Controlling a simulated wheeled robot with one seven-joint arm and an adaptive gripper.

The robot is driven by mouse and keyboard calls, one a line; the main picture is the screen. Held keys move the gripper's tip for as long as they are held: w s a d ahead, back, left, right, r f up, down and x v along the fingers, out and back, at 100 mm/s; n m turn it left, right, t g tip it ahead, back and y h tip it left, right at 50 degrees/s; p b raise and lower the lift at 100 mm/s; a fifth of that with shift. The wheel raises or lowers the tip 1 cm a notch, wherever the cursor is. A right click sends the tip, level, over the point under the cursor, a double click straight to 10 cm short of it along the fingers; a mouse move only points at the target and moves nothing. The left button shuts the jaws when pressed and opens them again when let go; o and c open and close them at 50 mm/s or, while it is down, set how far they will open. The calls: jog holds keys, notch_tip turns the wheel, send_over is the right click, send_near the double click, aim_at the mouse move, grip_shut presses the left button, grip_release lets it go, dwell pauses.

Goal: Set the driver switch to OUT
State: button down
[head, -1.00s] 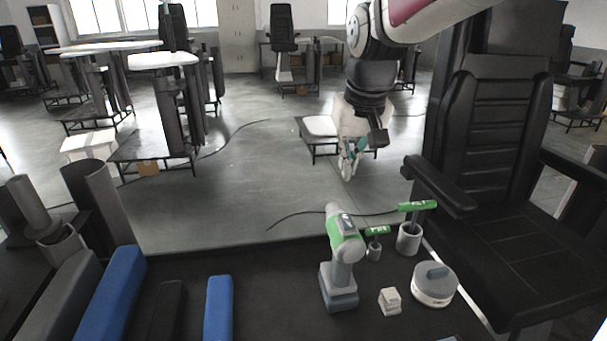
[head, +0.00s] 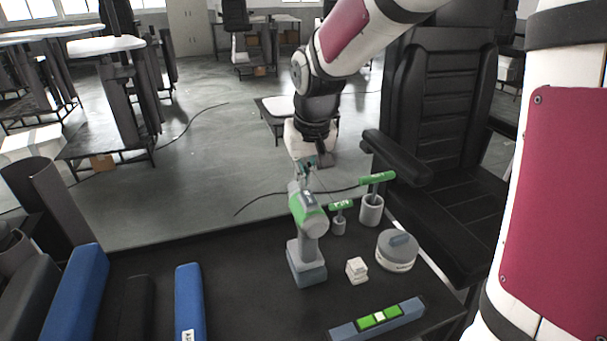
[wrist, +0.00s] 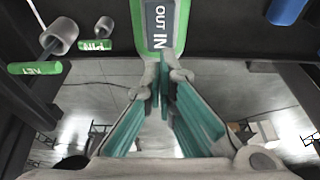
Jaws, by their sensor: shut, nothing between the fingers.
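The driver (head: 307,228) stands upright on the dark bench, with a green and grey body on a grey handle and base. Its top shows in the wrist view as a green housing (wrist: 181,30) with a dark grey panel (wrist: 158,12) lettered OUT and IN, OUT farther from my fingers. My gripper (head: 303,172) is shut and empty at the back end of the driver's top. In the wrist view its fingertips (wrist: 165,62) meet just below IN; contact is unclear.
Two green-handled tools stand in grey cups (head: 371,210) and (head: 339,225) right of the driver. A black seat (head: 440,120) stands right.

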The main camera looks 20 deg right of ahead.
jog(key=shift+w+f+g, duration=0.2)
jog(key=shift+f+g, duration=0.15)
jog(key=shift+g, duration=0.05)
jog(key=shift+s, duration=0.1)
jog(key=shift+r, duration=0.1)
jog(key=shift+r+p, duration=0.65)
jog(key=shift+r, duration=0.1)
jog(key=shift+r+p, duration=0.45)
jog(key=shift+r, duration=0.2)
jog(key=w+v, duration=0.2)
jog(key=v, duration=1)
jog(key=shift+w+r+p, duration=0.35)
jog(key=shift+r+p, duration=0.1)
